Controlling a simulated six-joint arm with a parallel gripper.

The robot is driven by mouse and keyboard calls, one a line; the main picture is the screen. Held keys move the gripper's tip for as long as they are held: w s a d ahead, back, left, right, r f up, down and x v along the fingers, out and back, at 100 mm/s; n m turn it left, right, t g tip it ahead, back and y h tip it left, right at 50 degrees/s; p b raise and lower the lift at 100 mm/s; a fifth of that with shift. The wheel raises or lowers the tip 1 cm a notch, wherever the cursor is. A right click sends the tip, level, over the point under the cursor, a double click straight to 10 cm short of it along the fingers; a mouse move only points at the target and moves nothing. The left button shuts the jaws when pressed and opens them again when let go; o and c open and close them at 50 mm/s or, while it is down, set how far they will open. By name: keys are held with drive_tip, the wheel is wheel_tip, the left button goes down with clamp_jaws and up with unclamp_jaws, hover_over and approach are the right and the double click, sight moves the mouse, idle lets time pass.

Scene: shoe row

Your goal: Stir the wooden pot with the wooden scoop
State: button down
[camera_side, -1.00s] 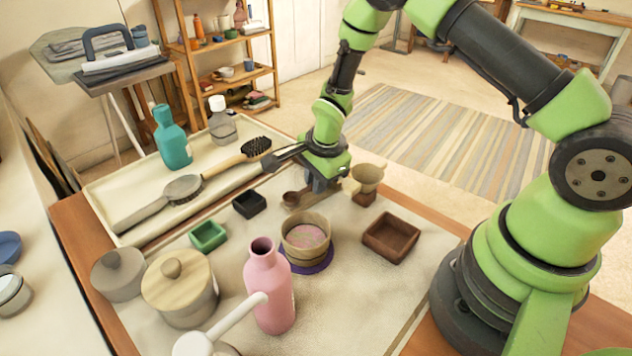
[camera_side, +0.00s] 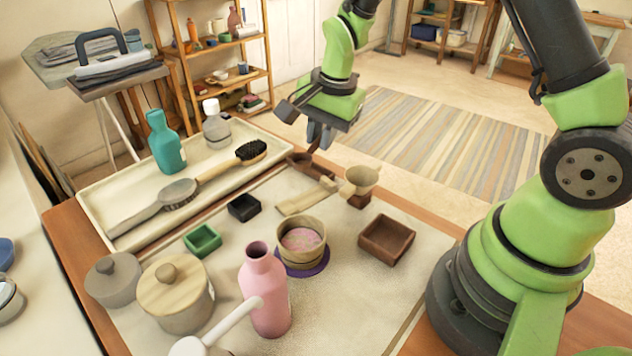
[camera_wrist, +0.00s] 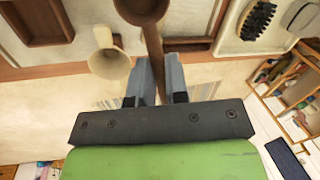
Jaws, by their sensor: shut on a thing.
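The wooden pot (camera_side: 302,251) stands on a round purple mat (camera_side: 303,271) in the side view, with pink contents (camera_side: 301,240) visible inside. My gripper (camera_side: 319,140) is shut on the handle of the dark brown wooden scoop (camera_side: 300,160), up and behind the pot, near the table's far edge. In the wrist view the scoop's handle (camera_wrist: 151,50) runs between my gripper's fingers (camera_wrist: 157,80), with its bowl (camera_wrist: 142,8) at the top edge, partly cut off. The scoop is clear of the pot.
A pale wooden rest (camera_side: 306,198) lies behind the pot. A pale wooden cup (camera_side: 360,181) and a brown square tray (camera_side: 387,238) are to the right. A pink bottle (camera_side: 265,292) stands in front left. A long tray (camera_side: 110,203) holds brushes and bottles at left.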

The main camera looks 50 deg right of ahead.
drive_tip(key=s+a+r+n+g+y, duration=0.2)
drive_tip(key=s+r+n, duration=0.35)
drive_tip(key=n, duration=0.95)
drive_tip(key=w+a+f+n+g, duration=0.1)
drive_tip(key=a+f+n, duration=0.2)
drive_tip(key=a+n, duration=0.3)
drive_tip(key=w+a+f+n+g+h, duration=0.1)
drive_tip(key=w+a+f+n, duration=0.1)
drive_tip(key=a+n, duration=0.4)
drive_tip(key=a+f, duration=0.1)
drive_tip(key=a, duration=0.2)
drive_tip(key=shift+h, duration=0.3)
drive_tip(key=shift+f, duration=0.15)
